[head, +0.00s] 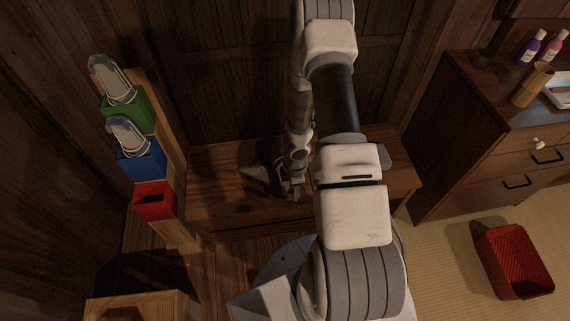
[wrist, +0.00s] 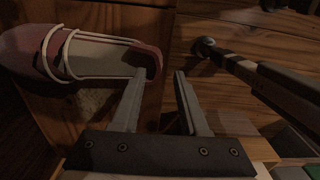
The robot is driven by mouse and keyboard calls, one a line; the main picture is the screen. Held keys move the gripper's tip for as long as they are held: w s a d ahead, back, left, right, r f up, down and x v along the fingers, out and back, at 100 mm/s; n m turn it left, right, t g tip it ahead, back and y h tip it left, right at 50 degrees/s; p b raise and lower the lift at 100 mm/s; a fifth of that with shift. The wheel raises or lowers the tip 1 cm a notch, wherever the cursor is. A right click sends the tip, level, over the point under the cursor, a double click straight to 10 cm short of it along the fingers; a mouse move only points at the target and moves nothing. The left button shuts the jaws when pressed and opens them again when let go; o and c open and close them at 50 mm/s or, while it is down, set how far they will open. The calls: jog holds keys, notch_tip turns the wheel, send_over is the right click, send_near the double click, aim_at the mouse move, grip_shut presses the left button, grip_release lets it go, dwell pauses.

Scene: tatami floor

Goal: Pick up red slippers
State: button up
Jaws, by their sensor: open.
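A red slipper (wrist: 90,50) with a pale insole and white straps lies on wood at the upper left of the wrist view. In the head view a pale shape on the low wooden bench, left of my gripper, may be it. My gripper (wrist: 160,75) is open in the wrist view; it also shows low over the bench in the head view (head: 290,190). The left finger overlaps the slipper's heel end, and the right finger is just outside it. I cannot tell whether they touch. A second red slipper is not clearly visible.
On the left, a red box (head: 153,203) looks empty; the blue box (head: 142,165) and green box (head: 124,112) hold slippers. A red basket (head: 514,262) stands on the tatami near a wooden cabinet (head: 480,130).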

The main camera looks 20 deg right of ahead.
notch_tip(320, 180, down, 2)
jog(key=shift+f+b, duration=0.25)
jog(key=shift+b, duration=0.2)
grip_shut()
dwell(1.1)
